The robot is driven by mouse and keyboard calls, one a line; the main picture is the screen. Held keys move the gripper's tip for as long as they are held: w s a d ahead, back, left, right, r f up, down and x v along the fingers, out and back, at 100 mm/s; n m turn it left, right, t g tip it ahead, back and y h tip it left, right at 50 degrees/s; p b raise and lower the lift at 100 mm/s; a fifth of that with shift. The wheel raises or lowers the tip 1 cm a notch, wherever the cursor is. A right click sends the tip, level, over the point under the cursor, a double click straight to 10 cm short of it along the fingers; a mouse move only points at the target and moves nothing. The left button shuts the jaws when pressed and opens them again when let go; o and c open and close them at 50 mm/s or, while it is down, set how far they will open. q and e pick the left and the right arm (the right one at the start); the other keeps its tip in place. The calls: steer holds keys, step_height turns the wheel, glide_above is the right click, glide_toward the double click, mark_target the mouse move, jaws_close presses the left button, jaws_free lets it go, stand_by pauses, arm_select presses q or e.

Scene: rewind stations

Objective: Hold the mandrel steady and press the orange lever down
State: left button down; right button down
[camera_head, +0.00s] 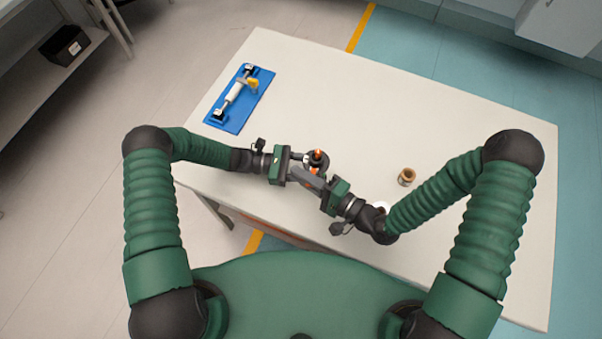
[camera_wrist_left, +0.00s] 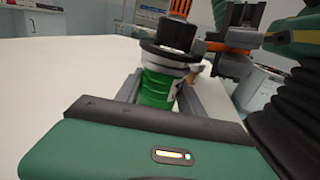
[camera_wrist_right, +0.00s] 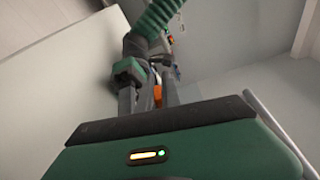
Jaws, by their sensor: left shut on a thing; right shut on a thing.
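The mandrel stands upright on the table edge side; in the left wrist view it shows a green cylinder (camera_wrist_left: 158,88) with a black collar (camera_wrist_left: 168,36) and an orange top (camera_wrist_left: 181,7). Its orange top also shows in the head view (camera_head: 317,155). My left gripper (camera_head: 302,158) is shut around the green cylinder, fingers on either side. My right gripper (camera_head: 318,178) comes from the right, close beside the mandrel. In the right wrist view the orange lever (camera_wrist_right: 157,95) shows between its fingers. The lever's far end and the exact contact are hidden.
A blue base (camera_head: 236,118) with a white roll (camera_head: 237,92) and a yellow part lies at the table's far left. A brown roll (camera_head: 406,176) stands to the right of my grippers. A white ring is partly hidden by my right arm. The table (camera_head: 460,130) is otherwise clear.

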steer(key=shift+f+n+t, duration=0.35)
steer(key=shift+n+t, duration=0.05)
steer(key=shift+n, duration=0.6)
steer(key=c, duration=1.5)
jaws_free()
steer(key=shift+c, duration=0.2)
steer(key=shift+d, duration=0.1)
steer(key=v, duration=1.2)
steer(key=shift+f, duration=0.25)
